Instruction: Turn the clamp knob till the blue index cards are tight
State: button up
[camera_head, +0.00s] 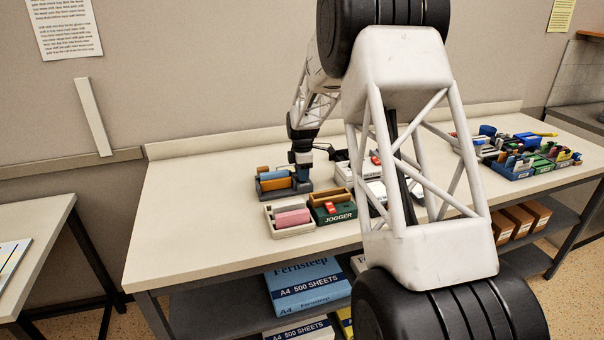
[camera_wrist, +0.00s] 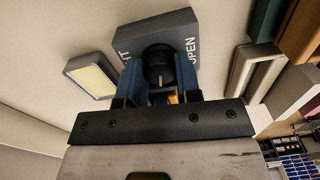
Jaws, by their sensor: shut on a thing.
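The clamp (camera_head: 298,189) is a dark blue-grey holder near the table's back left in the head view. A blue strip (camera_head: 275,184), perhaps the index cards, shows in it beside an orange-brown block; how tight it sits cannot be told. My gripper (camera_head: 302,168) reaches down at the clamp's right end. In the wrist view, the clamp's dark grey face (camera_wrist: 183,28) bears the word OPEN on the right and a partly hidden word on the left. The round black knob (camera_wrist: 159,63), with a pale pointer mark, is between my gripper's blue fingers (camera_wrist: 161,77), which are shut on it. The cards are hidden there.
A cream tray (camera_head: 290,232) with a pink block and a green box marked JOGGER (camera_head: 340,217) stand close in front. A white holder stands right of the clamp, and several coloured items crowd the table's right end. The table's left part (camera_head: 190,220) is clear.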

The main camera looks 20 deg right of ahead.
jog(key=shift+m, duration=1.6)
jog(key=o, duration=0.9)
